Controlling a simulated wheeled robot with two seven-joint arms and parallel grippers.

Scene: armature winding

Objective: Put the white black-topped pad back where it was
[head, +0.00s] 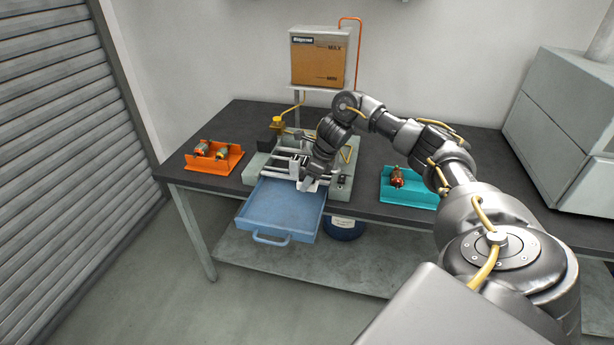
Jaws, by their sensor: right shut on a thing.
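My right gripper (309,182) reaches down over the front of the grey-green winding machine (260,167), just above the back edge of the open blue drawer (276,212). It is shut on a small white piece, which I take to be the pad. The gripper hides most of the pad, and I cannot make out its black top. I cannot tell whether the pad touches the machine or the drawer. My left gripper is not in view.
An orange tray (229,165) with red and copper armatures stands at the left of the dark table (225,128). A teal tray (410,194) with one armature (397,178) stands at the right. The blue drawer looks empty. A grey cabinet (565,130) fills the right end.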

